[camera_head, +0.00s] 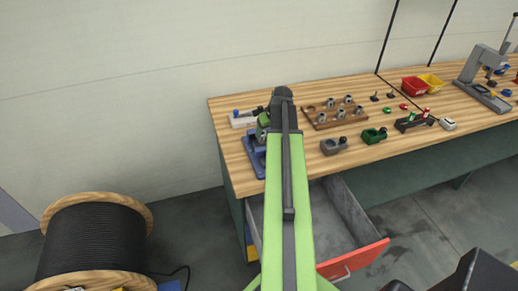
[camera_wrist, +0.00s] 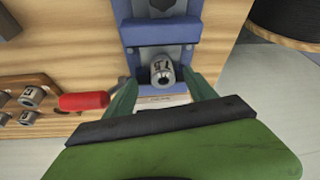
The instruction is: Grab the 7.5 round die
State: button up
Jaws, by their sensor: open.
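A grey metal round die (camera_wrist: 162,75) sits in a blue fixture (camera_wrist: 160,30) on the wooden bench in the wrist view. Its dark marking looks like 7.5, but it is small and tilted. My gripper (camera_wrist: 163,86) is open, with one green finger at each side of the die. I cannot tell whether either finger touches it. In the head view my arm and gripper cover the die, and part of the blue fixture (camera_head: 254,158) shows left of my arm.
A red handle (camera_wrist: 84,102) lies just left of my left finger. A wooden board with several dies (camera_head: 322,121) stands to the right. An open drawer (camera_head: 368,258) juts from the bench front. A black cable reel (camera_head: 90,240) stands on the floor left.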

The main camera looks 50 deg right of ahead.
aim_at(264, 135)
jog(key=shift+x, duration=0.85)
jog(key=b+x, duration=0.5)
jog(key=shift+w+a+f, duration=0.1)
jog(key=shift+w+a, duration=0.05)
grip_shut()
